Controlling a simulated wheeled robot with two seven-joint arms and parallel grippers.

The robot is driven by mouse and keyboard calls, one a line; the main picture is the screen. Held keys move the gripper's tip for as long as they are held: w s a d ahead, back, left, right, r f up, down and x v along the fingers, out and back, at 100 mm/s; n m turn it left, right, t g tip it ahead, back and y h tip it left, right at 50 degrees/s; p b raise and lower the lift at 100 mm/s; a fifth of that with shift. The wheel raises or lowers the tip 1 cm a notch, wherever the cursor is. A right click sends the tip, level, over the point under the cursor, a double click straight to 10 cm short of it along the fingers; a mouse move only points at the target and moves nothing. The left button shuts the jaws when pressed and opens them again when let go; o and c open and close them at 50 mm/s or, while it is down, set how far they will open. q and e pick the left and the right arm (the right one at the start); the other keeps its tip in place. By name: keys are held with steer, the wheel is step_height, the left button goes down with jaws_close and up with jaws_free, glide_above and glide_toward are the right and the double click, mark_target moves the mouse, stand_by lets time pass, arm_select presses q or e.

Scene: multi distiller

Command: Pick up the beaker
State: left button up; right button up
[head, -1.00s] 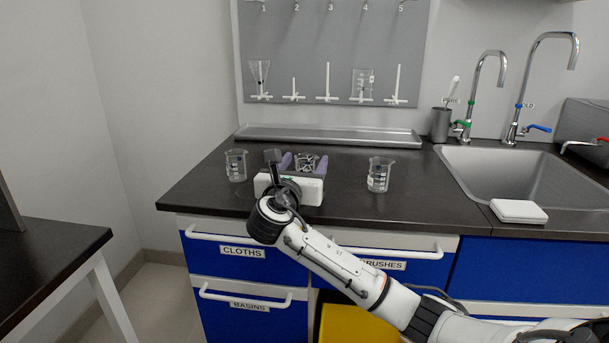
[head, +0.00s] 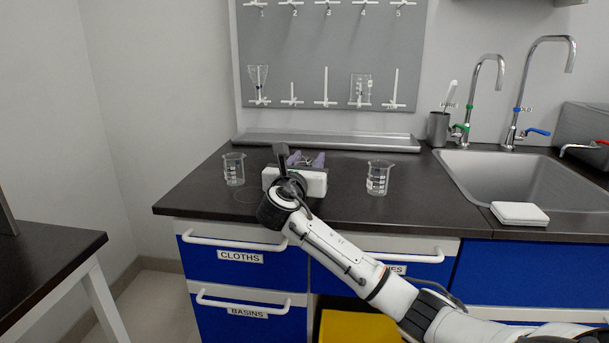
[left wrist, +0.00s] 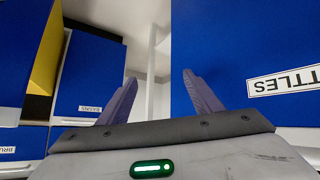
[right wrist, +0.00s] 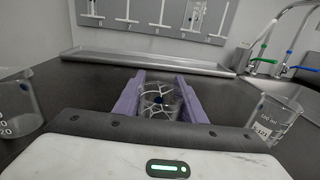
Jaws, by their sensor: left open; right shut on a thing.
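My right gripper (head: 306,160) is over the counter between two standing glass beakers. In the right wrist view its purple fingers (right wrist: 160,98) are shut on a clear glass beaker (right wrist: 158,102), one finger on each side. The lower part of this beaker is hidden by the gripper body. One other beaker (head: 233,170) stands to the left, and one more beaker (head: 379,178) stands to the right; both are apart from the gripper. My left gripper (left wrist: 160,78) is open and empty, low in front of the blue cabinets.
A metal tray (head: 330,142) runs along the wall below the peg board (head: 330,55). The sink (head: 520,180) with taps is at the right, with a white box (head: 519,213) at its front edge. The dark counter (head: 345,200) is bare between gripper and right beaker.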

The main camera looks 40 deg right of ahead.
step_height(320, 180, up, 10)
steer(key=p, duration=0.3)
stand_by(0.4)
